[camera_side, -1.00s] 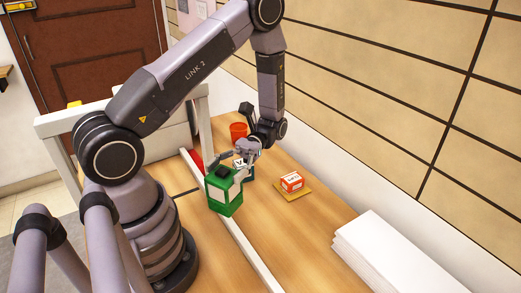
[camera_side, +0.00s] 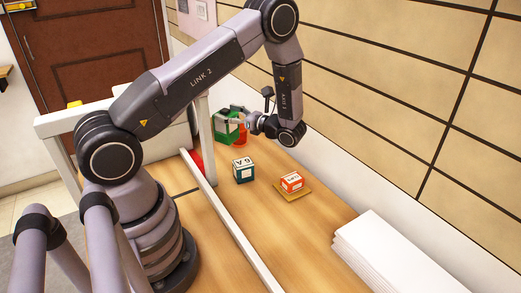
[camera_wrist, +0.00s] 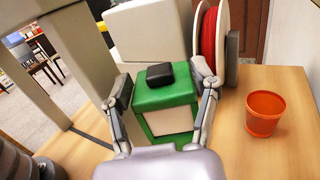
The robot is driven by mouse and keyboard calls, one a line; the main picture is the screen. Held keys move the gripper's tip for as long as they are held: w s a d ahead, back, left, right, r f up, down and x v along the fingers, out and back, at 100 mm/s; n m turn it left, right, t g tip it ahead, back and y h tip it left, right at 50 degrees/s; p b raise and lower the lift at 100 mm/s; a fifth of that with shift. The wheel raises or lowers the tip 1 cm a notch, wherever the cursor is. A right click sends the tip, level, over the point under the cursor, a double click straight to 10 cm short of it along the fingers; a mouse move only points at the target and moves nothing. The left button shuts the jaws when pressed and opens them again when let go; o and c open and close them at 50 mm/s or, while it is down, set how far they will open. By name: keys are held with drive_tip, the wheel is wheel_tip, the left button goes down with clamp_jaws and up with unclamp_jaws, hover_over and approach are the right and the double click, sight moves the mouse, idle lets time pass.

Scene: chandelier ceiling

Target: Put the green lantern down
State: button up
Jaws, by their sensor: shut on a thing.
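The green lantern (camera_wrist: 166,95) is a boxy thing with a black top piece and a pale front panel. In the wrist view it sits between the two fingers of my gripper (camera_wrist: 166,100), which is shut on its sides. In the side view the lantern (camera_side: 222,130) is toward the back of the table, and my gripper (camera_side: 240,124) reaches it from the right. It looks upright. Its underside is hidden, so I cannot tell whether it touches the table.
An orange cup (camera_wrist: 265,112) stands right of the lantern. A red cable reel (camera_wrist: 208,38) and a white block (camera_wrist: 148,35) are behind. A teal-and-white cube (camera_side: 243,170) and an orange box (camera_side: 291,181) on a yellow mat (camera_side: 306,190) are nearer. White panels (camera_side: 390,258) lie front right.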

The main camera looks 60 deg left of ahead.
drive_tip(key=a+f+t, duration=0.1)
drive_tip(key=a, duration=0.7)
wheel_tip(320, 180, down, 10)
drive_tip(key=shift+w+m+y, duration=0.3)
drive_tip(key=shift+m, duration=0.1)
drive_tip(key=shift+f, duration=0.1)
drive_tip(key=shift+f, duration=0.35)
drive_tip(key=shift+f, duration=0.1)
drive_tip(key=o, duration=1.2)
drive_tip(key=shift+o, duration=0.2)
